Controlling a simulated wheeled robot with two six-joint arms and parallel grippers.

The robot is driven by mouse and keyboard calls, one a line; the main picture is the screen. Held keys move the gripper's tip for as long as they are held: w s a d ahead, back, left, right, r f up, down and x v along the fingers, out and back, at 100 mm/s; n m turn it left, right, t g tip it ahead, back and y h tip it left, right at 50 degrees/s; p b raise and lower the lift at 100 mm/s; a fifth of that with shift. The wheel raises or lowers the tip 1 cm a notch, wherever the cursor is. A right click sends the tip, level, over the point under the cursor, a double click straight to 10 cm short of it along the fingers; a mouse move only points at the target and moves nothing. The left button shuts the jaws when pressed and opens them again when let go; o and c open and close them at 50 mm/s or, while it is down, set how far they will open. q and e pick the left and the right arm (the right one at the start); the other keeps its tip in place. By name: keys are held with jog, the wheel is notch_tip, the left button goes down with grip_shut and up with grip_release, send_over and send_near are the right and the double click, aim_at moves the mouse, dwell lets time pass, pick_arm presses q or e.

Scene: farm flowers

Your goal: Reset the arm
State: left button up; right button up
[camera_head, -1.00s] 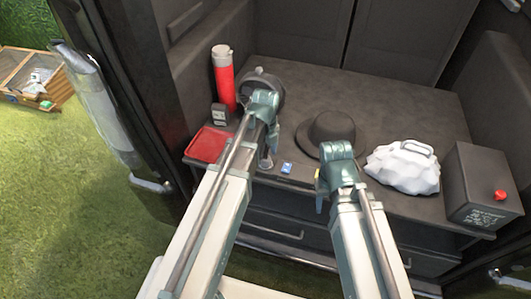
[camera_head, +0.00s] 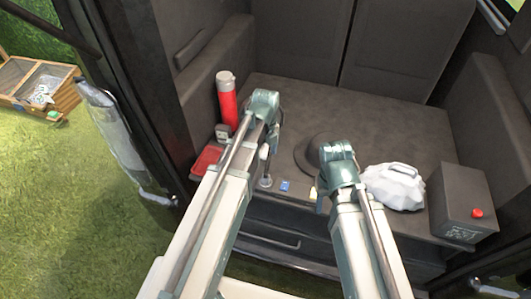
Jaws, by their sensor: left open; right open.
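My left arm reaches up from the bottom middle and bends at a teal joint. My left gripper (camera_head: 266,170) is mostly hidden behind that arm, low over the front of the dark cargo floor (camera_head: 350,110); it is open, and I see nothing held in it. My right arm stands to its right, bent at a similar joint. My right gripper (camera_head: 317,190) is also largely hidden behind its arm, near the floor's front edge; it is open with nothing seen in it.
A red bottle (camera_head: 228,106), red tray (camera_head: 206,160), dark round hat (camera_head: 308,152), small blue item (camera_head: 285,186), white bag (camera_head: 396,187) and dark box with red knob (camera_head: 455,208) sit on the cargo floor. A wooden crate (camera_head: 62,88) stands on grass at left.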

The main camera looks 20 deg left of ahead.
dwell(0.4)
pick_arm(q)
jog(key=s+d+n, duration=0.5)
jog(key=s+n, duration=0.2)
jog(key=n, duration=0.3)
jog(key=s+d+n+y, duration=0.1)
jog(key=s+d+n, duration=0.4)
jog(key=n, duration=0.6)
jog(key=shift+s+d, duration=0.3)
jog(key=shift+s, duration=0.9)
jog(key=shift+a, duration=0.1)
